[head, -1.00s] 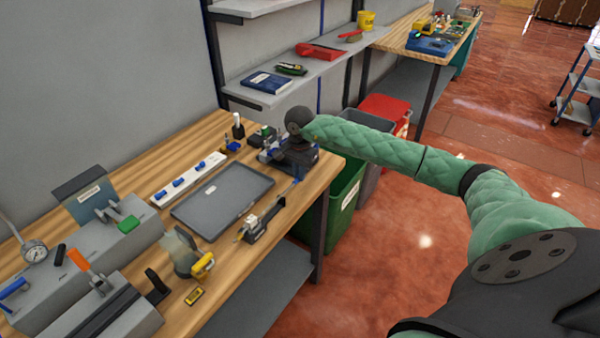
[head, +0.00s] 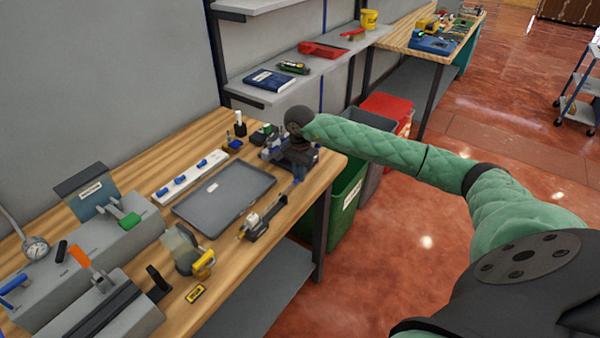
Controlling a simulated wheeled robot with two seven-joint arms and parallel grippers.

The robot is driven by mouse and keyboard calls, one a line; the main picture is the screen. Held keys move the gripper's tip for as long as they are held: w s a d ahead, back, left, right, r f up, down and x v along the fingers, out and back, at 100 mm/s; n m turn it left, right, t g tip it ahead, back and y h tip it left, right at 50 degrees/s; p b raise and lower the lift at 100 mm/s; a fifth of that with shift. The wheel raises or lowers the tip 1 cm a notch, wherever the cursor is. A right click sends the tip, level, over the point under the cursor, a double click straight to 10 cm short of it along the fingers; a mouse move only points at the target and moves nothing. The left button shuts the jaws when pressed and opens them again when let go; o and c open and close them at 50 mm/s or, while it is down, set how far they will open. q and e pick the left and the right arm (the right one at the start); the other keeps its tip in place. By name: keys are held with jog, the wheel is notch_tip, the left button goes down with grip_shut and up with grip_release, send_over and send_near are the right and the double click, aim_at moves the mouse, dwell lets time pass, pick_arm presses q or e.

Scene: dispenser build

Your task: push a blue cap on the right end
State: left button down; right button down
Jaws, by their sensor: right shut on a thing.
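My right gripper (head: 298,173) points down over the right end of the wooden bench, and its arm comes in from the right. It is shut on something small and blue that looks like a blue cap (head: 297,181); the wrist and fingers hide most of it. Just below and left of the gripper, a dark holder (head: 256,228) with a white part lies on the bench, and a thin piece runs from it toward the gripper. I cannot tell whether the cap touches that piece. My left gripper is not in view.
A grey tray (head: 222,196) lies left of the holder. Behind it is a white strip (head: 190,176) with blue pieces. Grey fixtures (head: 118,240) fill the bench's left part. A green bin (head: 347,196) stands past the bench's right edge.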

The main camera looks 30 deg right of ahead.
jog(key=shift+a, duration=0.25)
jog(key=c, duration=1.1)
grip_release()
jog(key=shift+r, duration=0.2)
jog(key=shift+r, duration=3.35)
